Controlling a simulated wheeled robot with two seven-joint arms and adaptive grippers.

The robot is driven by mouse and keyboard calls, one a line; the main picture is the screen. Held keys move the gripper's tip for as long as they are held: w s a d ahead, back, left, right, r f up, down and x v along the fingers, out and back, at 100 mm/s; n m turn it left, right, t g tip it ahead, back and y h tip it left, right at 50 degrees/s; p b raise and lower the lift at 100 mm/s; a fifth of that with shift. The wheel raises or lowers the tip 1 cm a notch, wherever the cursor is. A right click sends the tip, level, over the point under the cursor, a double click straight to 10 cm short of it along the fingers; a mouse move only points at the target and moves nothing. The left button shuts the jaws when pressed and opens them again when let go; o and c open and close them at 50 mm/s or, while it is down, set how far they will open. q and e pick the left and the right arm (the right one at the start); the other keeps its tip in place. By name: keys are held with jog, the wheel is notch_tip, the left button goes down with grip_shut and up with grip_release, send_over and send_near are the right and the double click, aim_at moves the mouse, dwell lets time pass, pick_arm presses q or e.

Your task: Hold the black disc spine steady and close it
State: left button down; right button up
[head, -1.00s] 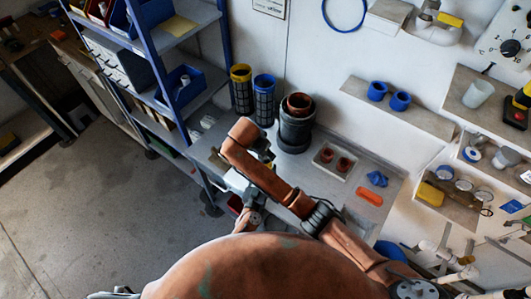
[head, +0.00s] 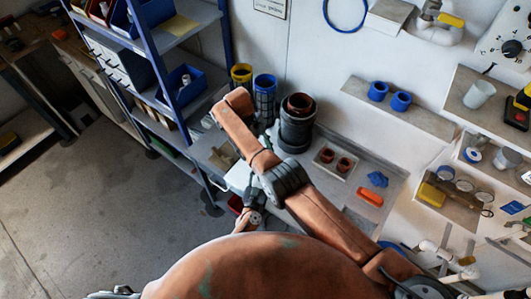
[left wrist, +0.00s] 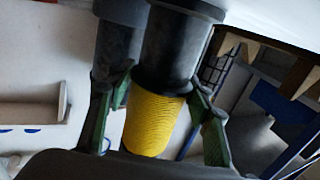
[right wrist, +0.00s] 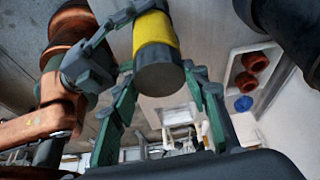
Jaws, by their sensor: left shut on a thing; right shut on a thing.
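The black disc spine (left wrist: 175,50) shows in the left wrist view as a dark cylinder with a yellow ribbed section below it. My left gripper (left wrist: 158,85) has its green fingers shut on it, one either side of the yellow section. In the right wrist view the spine's dark round end (right wrist: 158,72) and yellow band stand between the green fingers of my right gripper (right wrist: 160,78), shut on it. Another gripper's fingers touch the yellow band from the left there. In the head view my arm hides the spine and most of both grippers.
A black housing (head: 296,128) stands on the grey bench (head: 365,160). Beside it are a yellow-topped cage (head: 241,78) and a blue-topped cage (head: 264,88). A tray (head: 334,174) holds two reddish rings. A blue-framed shelf (head: 228,55) rises on the left.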

jog(key=shift+s, duration=0.15)
jog(key=o, duration=0.9)
jog(key=shift+o, duration=0.2)
jog(key=shift+r, duration=2.25)
jog(key=shift+c, duration=0.2)
